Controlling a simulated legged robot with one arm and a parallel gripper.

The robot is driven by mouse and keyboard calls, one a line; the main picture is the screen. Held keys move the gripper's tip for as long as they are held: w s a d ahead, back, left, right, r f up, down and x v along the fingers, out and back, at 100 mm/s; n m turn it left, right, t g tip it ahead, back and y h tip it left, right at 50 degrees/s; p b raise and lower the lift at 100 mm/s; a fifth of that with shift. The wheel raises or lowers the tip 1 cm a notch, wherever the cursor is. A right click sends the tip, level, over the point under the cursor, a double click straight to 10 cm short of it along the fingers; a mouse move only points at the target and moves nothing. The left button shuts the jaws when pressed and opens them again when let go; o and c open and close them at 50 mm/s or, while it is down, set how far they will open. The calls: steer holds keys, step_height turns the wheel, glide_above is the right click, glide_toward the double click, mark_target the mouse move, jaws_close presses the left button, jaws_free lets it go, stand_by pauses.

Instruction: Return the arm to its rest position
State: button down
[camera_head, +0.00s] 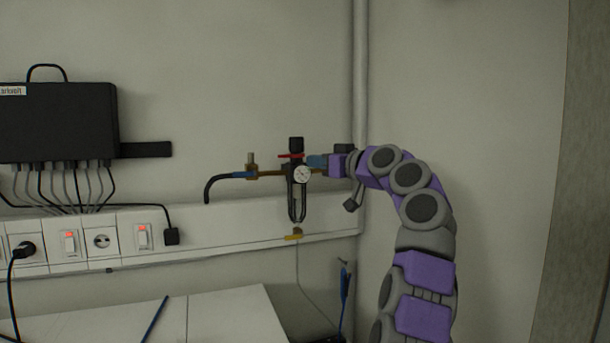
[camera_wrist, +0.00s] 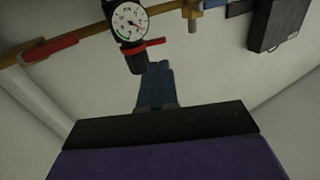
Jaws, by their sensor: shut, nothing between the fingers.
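My purple and grey arm reaches up from the lower right and bends left toward the wall in the head view. My gripper (camera_head: 316,161) has blue fingers and is beside the black pressure regulator (camera_head: 296,205) with its round white gauge. In the wrist view the blue fingers of my gripper (camera_wrist: 158,80) are together and hold nothing. They point at the regulator's gauge (camera_wrist: 130,24) and its red lever (camera_wrist: 145,46). I cannot tell whether the fingertips touch the lever.
A brass pipe with a valve (camera_head: 251,167) runs left from the regulator. A vertical grey pipe (camera_head: 360,70) stands behind my wrist. A black box (camera_head: 58,122) with cables hangs at the left above sockets and switches. A white surface (camera_head: 230,310) lies below. Bare wall is at the right.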

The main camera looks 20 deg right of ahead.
steer(key=s+a+f+m+g+y+b, duration=0.1)
steer(key=s+a+f+m+g+b, duration=0.15)
steer(key=a+f+g, duration=0.75)
steer(key=shift+g+h, duration=0.7)
steer(key=shift+g, duration=0.1)
steer(key=s+a+f+b, duration=0.1)
steer(key=s+a+f, duration=0.4)
steer(key=f, duration=0.1)
steer(key=s+a+f+b, duration=0.1)
steer(key=s+a+f, duration=0.4)
steer(key=a+f, duration=0.1)
steer(key=s+a+f+b, duration=0.1)
steer(key=s+a+f, duration=0.3)
steer(key=f, duration=0.4)
steer(key=shift+s+a, duration=0.4)
steer(key=shift+a, duration=0.3)
steer(key=s+d+f+m+g+h+b, duration=0.1)
steer(key=s+d+f+g+h, duration=0.1)
steer(key=s+f, duration=1.1)
steer(key=s+d+f+g+h+b, duration=0.2)
steer(key=s+f, duration=1.1)
steer(key=s, duration=0.8)
steer(key=d+g+h, duration=0.1)
steer(key=g+h, duration=0.1)
steer(key=g, duration=0.1)
steer(key=shift+d+m, duration=0.3)
steer(key=shift+m, duration=0.05)
steer(key=shift+r, duration=0.1)
